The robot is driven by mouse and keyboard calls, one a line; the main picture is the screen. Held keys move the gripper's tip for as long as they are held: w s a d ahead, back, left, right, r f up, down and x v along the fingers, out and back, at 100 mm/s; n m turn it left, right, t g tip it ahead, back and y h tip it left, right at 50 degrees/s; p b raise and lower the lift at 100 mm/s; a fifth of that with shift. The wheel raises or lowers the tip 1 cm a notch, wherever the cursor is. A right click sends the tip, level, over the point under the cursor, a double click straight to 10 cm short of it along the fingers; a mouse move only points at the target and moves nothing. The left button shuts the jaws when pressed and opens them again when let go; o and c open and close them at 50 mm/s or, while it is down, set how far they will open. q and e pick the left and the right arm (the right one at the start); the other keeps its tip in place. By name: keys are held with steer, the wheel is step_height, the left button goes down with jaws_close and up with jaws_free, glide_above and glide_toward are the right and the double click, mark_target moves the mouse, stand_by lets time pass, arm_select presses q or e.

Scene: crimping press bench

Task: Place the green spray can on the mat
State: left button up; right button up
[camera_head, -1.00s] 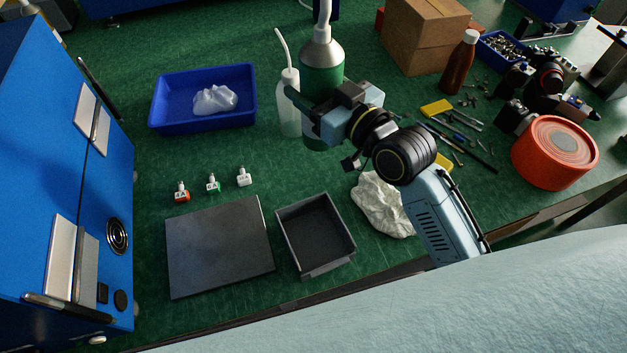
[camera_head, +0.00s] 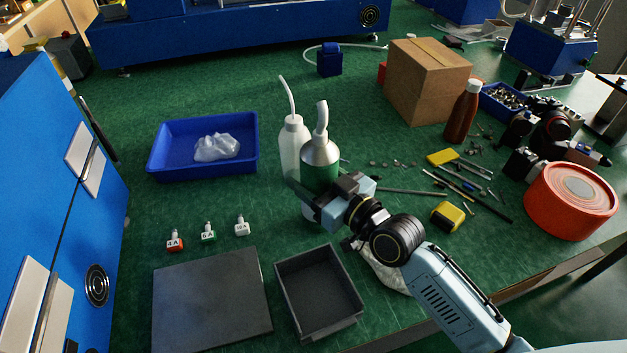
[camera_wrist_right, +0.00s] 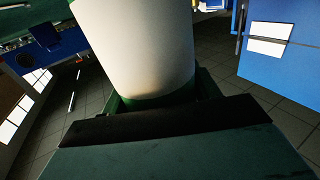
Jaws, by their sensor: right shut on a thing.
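The green spray can (camera_head: 319,172) has a green body, a silver shoulder and a pale curved nozzle, and stands about upright. My right gripper (camera_head: 312,196) is shut around its lower body in the head view. In the right wrist view the can (camera_wrist_right: 135,50) shows as a pale cylinder with a green band at the gripper. Its base is mostly hidden, so I cannot tell its height over the bench. The dark grey mat (camera_head: 211,301) lies bare at the front left, left of and nearer than the can. My left gripper is not in view.
A white wash bottle (camera_head: 291,145) stands right behind the can. A blue tray (camera_head: 165,166) is farther back. A blue machine (camera_head: 60,210) borders the left.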

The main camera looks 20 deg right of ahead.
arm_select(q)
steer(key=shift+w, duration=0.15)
arm_select(e)
steer(key=shift+f, duration=0.15)
steer(key=o, duration=1.2)
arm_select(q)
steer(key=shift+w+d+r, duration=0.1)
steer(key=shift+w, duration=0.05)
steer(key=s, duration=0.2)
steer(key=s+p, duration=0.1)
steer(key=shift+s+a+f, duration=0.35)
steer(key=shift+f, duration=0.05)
arm_select(e)
steer(key=v, duration=1.2)
